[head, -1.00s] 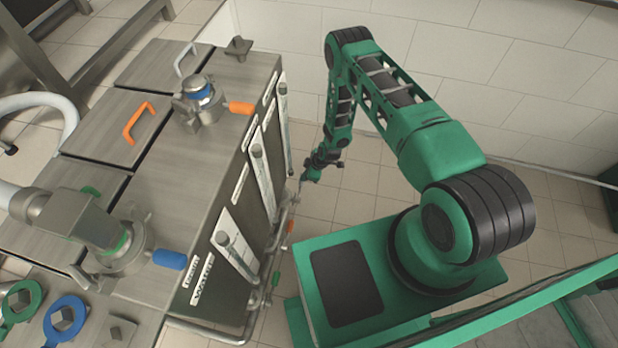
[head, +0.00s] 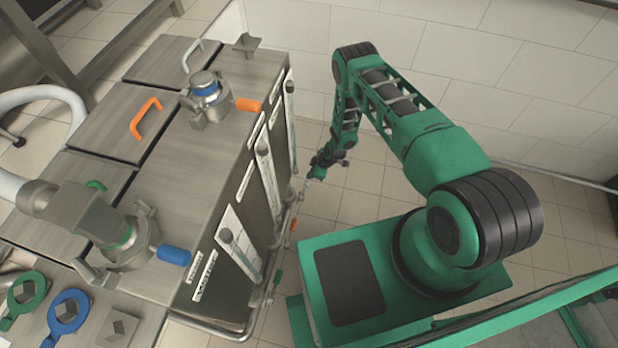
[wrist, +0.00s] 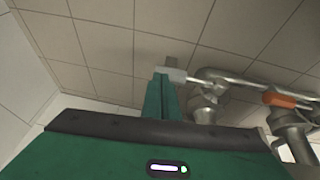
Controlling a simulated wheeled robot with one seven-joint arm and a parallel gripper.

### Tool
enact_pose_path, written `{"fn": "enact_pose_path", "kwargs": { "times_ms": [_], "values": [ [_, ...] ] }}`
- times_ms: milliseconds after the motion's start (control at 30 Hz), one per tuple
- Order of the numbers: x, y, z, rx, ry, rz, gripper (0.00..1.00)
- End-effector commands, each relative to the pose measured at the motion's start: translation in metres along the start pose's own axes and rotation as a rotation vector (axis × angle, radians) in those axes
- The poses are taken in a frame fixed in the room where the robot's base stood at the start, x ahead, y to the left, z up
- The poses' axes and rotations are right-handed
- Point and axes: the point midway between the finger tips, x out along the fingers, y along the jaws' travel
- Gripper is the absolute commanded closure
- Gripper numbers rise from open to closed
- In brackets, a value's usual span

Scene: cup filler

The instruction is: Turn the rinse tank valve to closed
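My gripper (head: 314,176) is low beside the right end of the steel tank unit (head: 225,130), near the pipework at its foot. In the wrist view, its green fingers (wrist: 162,97) look close together, with a small grey block at their tips. I cannot tell whether the block is part of the fingers or a valve handle. Right of the tips are a metal valve body (wrist: 207,98) and a valve with an orange handle (wrist: 284,99). In the head view, small orange (head: 293,225) and green (head: 277,276) handles sit along the low pipe. I cannot tell which valve is the rinse one.
On top of the unit are fittings with orange (head: 248,105) and blue (head: 174,255) handles. A white wall (head: 520,80) stands behind my arm. Tiled floor (head: 330,205) is free between the unit and my base.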

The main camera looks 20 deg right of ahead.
Motion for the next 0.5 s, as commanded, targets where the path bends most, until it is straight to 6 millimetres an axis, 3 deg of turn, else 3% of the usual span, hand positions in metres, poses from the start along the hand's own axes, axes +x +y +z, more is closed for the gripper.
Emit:
{"fn": "enact_pose_path", "kwargs": {
  "times_ms": [333, 500],
  "values": [
    [-0.002, 0.0, -0.001, -0.001, 0.0, 0.0, 1.0],
    [-0.017, 0.001, -0.006, -0.003, 0.0, -0.001, 1.0]
  ]
}}
